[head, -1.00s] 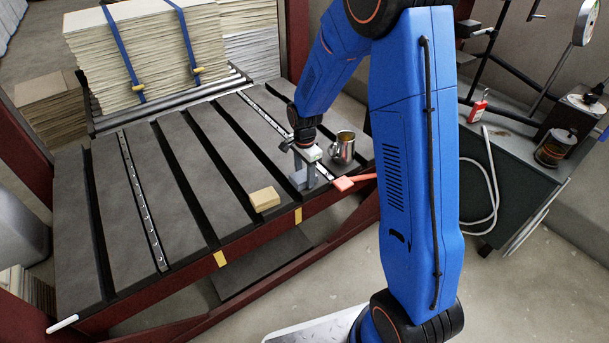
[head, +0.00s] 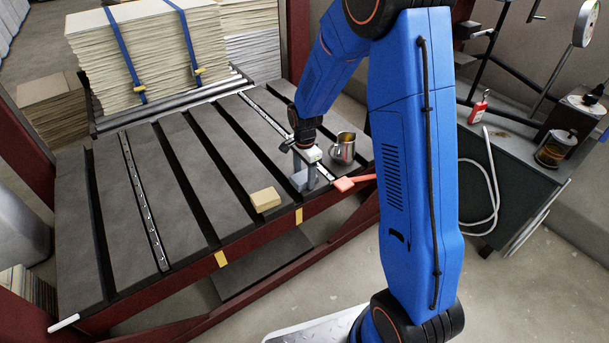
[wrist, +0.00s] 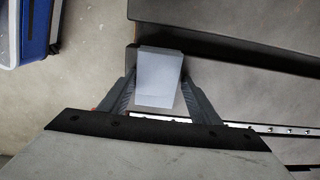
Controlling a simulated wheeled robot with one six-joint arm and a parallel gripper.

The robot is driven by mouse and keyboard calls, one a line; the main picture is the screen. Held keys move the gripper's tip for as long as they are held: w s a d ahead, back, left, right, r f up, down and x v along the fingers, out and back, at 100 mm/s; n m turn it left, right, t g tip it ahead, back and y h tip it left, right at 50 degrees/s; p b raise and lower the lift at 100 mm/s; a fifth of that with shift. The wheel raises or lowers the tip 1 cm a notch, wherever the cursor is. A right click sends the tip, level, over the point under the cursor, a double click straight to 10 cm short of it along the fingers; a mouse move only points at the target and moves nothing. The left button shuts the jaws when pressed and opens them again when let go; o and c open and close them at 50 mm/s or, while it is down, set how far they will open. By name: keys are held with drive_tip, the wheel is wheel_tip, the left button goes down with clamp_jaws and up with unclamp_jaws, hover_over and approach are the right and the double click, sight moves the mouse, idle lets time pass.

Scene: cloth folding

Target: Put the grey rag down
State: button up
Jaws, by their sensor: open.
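The grey rag (wrist: 160,76) is a pale grey, neatly folded block between the two fingers of my gripper (wrist: 159,86) in the wrist view. My gripper is open, with one finger on each side of the rag. In the head view the rag (head: 299,181) is small and partly covered by the fingers. It is low at the slatted table (head: 190,190), near its front edge. My gripper (head: 306,178) points down there from the end of my blue arm. I cannot tell whether the fingers still touch the rag's sides.
A metal mug (head: 343,149) stands just right of my gripper. A red-handled tool (head: 345,184) lies at the table's front right edge. A tan block (head: 265,200) lies to the left. A strapped paper stack (head: 150,50) is at the back. The left slats are clear.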

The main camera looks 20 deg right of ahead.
sight(306, 176)
drive_tip(key=shift+s+d+f, duration=0.1)
drive_tip(key=shift+s+f, duration=0.35)
drive_tip(key=shift+f, duration=0.05)
wheel_tip(306, 176, up, 13)
drive_tip(key=s+d+r+n+t, duration=0.1)
drive_tip(key=s+d+r+n, duration=0.15)
drive_tip(key=s+r, duration=0.45)
drive_tip(key=s+d+r+n+t, duration=0.1)
drive_tip(key=s+d+r+n, duration=0.1)
drive_tip(key=s+r+n, duration=0.35)
drive_tip(key=s+d+r+n+t, duration=0.1)
drive_tip(key=s+n, duration=0.2)
drive_tip(key=s, duration=0.7)
drive_tip(key=s+d+r+n+t, duration=0.1)
drive_tip(key=s+r+n, duration=0.1)
drive_tip(key=s, duration=0.8)
drive_tip(key=shift+s+n+t, duration=0.3)
drive_tip(key=shift+s+n, duration=0.05)
drive_tip(key=shift+n, duration=0.35)
drive_tip(key=shift+o, duration=0.6)
drive_tip(key=shift+r, duration=0.1)
